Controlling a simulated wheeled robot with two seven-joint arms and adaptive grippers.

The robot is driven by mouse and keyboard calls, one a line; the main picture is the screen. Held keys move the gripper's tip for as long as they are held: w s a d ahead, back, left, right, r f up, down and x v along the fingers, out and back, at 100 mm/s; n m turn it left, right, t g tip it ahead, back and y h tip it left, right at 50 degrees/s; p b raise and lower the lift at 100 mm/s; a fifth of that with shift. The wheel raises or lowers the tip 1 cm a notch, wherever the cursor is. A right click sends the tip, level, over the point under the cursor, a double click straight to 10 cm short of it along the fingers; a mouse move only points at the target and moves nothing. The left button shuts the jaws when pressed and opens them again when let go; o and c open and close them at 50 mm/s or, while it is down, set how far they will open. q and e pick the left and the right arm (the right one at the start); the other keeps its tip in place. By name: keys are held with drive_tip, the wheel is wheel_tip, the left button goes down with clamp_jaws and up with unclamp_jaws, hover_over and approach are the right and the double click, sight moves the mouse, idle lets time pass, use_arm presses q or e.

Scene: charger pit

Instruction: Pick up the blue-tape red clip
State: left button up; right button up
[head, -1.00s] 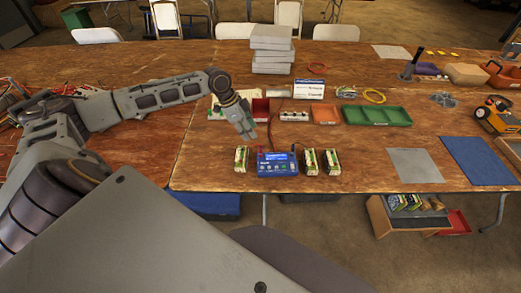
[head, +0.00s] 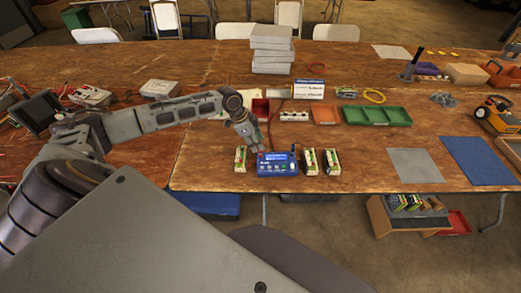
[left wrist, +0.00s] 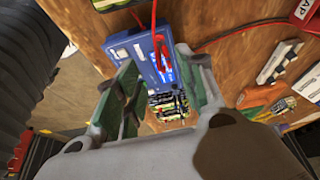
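The blue charger (head: 277,170) sits on the wooden table between green-and-white battery packs. It also shows in the left wrist view (left wrist: 130,50). A red lead (left wrist: 154,22) runs down over the charger between my fingers, with a red clip-like part (left wrist: 165,58) near its end. I cannot make out blue tape on it. My left gripper (head: 255,147) is just above the charger's back left corner. In the left wrist view its two green-grey fingers (left wrist: 162,88) stand apart, with nothing visibly clamped. The gripper hides part of the lead in the head view. My right gripper is not in view.
Battery packs stand left (head: 240,160) and right (head: 310,162) of the charger. A grey mat (head: 415,165) lies to the right. The table's front edge is close.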

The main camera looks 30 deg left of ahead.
use_arm(q)
drive_tip(key=shift+a+x, duration=0.15)
drive_tip(key=shift+x, duration=1.15)
drive_tip(key=shift+a+x, duration=0.15)
drive_tip(key=shift+x, duration=1.2)
drive_tip(key=shift+w, duration=0.1)
clamp_jaws()
